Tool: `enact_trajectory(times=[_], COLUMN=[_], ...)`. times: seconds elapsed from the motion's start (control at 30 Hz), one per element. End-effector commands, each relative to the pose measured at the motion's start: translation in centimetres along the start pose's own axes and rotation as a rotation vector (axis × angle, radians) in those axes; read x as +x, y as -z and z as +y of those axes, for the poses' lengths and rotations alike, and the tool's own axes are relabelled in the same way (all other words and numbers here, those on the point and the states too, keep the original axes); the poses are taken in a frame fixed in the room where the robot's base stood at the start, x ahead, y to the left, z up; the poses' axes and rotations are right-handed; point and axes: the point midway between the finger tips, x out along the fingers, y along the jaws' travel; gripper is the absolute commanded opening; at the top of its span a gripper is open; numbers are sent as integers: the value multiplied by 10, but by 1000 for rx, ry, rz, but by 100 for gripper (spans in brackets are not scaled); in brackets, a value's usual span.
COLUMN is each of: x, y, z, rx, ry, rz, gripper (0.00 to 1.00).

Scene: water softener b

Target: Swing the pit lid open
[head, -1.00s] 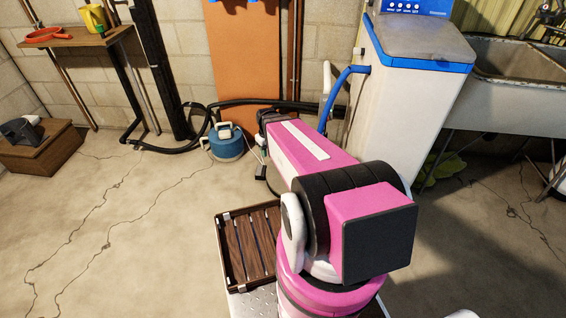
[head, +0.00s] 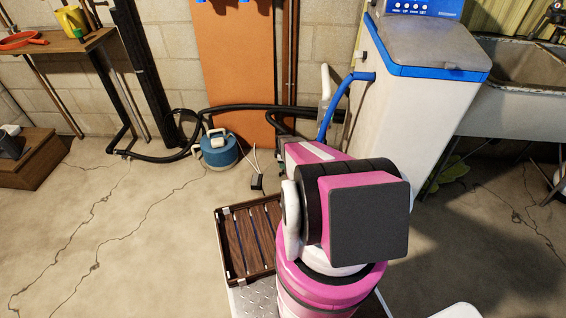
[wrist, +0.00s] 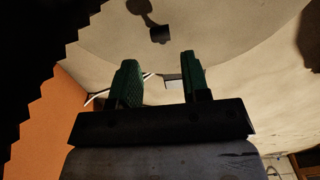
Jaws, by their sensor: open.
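In the wrist view, a pale round outline (wrist: 205,42) on the floor may be the pit lid; its colour matches the concrete, so I cannot be sure. A small dark block (wrist: 160,35) with a shadow lies within it. My gripper (wrist: 158,64) is open, its two green fingers apart with nothing held between them. The fingers appear in front of the round area; I cannot tell whether they touch anything. In the head view, my pink arm hides most of the gripper, and no lid can be clearly made out.
A blue-and-white pump (head: 219,150) and a small black box (head: 257,181) with white cords sit on the floor. Black hose (head: 240,104) runs along the wall. The white softener cabinet (head: 400,130) stands right of my arm. A slatted wooden crate (head: 234,262) is close by. Floor at left is clear.

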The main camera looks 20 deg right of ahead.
Motion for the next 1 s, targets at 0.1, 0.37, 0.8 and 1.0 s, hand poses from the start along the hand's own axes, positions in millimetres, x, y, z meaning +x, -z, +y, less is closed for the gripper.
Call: enact_trajectory(times=[0.1,0.37,0.8,1.0], x=[14,47,65,58], y=[0,0,0,4], z=[1,1,0,0], rx=[1,1,2,1], ry=[0,1,0,-1], rz=[0,0,0,0], gripper=[43,43,10,10])
